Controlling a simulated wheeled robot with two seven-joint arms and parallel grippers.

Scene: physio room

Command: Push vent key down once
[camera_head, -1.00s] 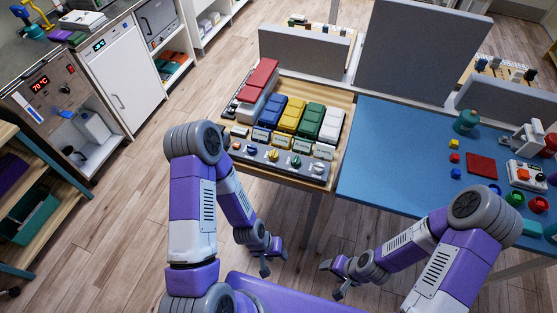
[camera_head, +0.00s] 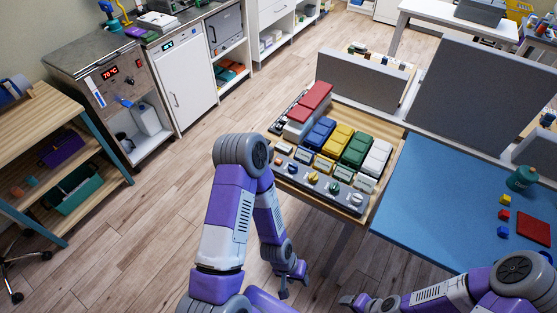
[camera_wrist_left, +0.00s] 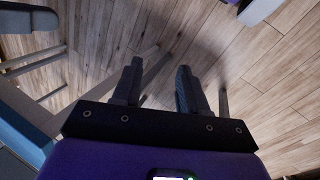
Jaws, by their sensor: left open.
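A control panel (camera_head: 309,178) with large coloured keys stands on a wooden table top. It has a red key (camera_head: 312,97), a blue key (camera_head: 319,133), a yellow key (camera_head: 337,139), a green key (camera_head: 357,149) and a white key (camera_head: 376,158). Small labels and knobs line its front; I cannot read which key is vent. My left gripper (camera_head: 291,281) is open and empty, low in front of the table and apart from the panel. In the left wrist view its fingers (camera_wrist_left: 157,85) stand apart over the floor. My right gripper (camera_head: 352,302) is at the bottom edge, too small to judge.
A blue table (camera_head: 430,205) with small blocks and a teal bottle (camera_head: 521,178) adjoins on the right. Grey dividers (camera_head: 360,78) stand behind the panel. Open floor (camera_head: 140,220) lies between.

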